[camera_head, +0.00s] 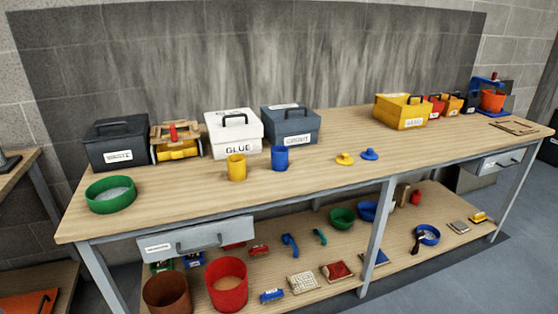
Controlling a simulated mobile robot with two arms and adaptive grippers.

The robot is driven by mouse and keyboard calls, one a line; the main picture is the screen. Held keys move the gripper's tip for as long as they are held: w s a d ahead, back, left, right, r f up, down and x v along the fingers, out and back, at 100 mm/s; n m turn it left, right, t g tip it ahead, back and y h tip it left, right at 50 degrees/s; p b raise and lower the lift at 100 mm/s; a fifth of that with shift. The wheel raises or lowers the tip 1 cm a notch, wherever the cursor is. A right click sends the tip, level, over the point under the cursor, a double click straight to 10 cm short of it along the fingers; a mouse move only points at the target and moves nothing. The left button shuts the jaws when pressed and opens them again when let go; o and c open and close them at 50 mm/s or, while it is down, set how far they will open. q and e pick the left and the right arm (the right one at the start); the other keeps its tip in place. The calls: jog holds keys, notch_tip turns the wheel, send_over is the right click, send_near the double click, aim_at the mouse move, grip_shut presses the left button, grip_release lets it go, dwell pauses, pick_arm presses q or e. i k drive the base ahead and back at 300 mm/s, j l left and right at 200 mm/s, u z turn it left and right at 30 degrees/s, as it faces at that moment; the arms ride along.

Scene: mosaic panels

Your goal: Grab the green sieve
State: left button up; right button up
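The green sieve (111,204) is a round, low green ring with a pale mesh inside. It lies flat on the left end of the wooden workbench top (330,170), near the front left corner. Nothing touches it. Neither of my grippers shows in the head view.
A dark grey box (117,154) stands behind the sieve. A yellow cup (236,167) and a blue cup (280,158) stand to its right. A drawer (196,240) hangs under the bench. The lower shelf holds a red bucket (227,292) and a green bowl (342,217).

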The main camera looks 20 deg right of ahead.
aim_at(110, 194)
jog(key=i+j+z, duration=0.1)
jog(key=j+z, duration=0.85)
